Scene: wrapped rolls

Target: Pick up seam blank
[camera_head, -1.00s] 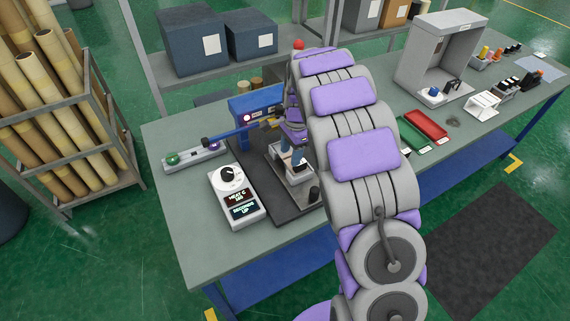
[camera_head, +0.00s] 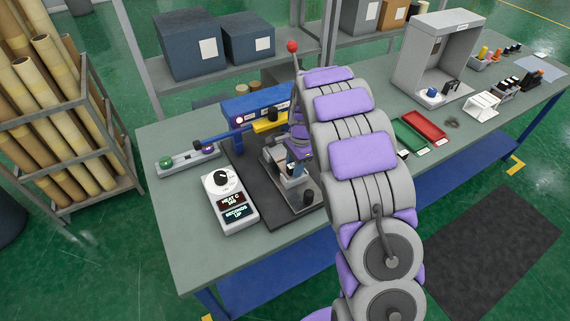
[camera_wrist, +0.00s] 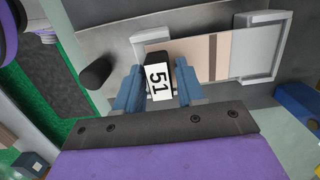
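The seam blank looks to be the flat beige strip (camera_wrist: 192,57) with a brown cross band, lying in a light grey holder (camera_wrist: 262,76) in the wrist view. A black block labelled "51" (camera_wrist: 157,81) is at the strip's left part. My gripper (camera_wrist: 158,75) has its two blue-grey fingers on either side of this block, with what look like narrow gaps; contact cannot be told for certain. In the head view my gripper (camera_head: 292,165) is low over the holder on the dark base plate, and my arm hides part of it.
A blue press with a yellow bar (camera_head: 270,122) and a red-knobbed lever (camera_head: 292,47) stands behind my gripper. A control box (camera_head: 229,201) with a dial is on the left. A black knob (camera_wrist: 95,73) stands beside the holder. Red (camera_head: 425,126) and green trays lie right of my arm.

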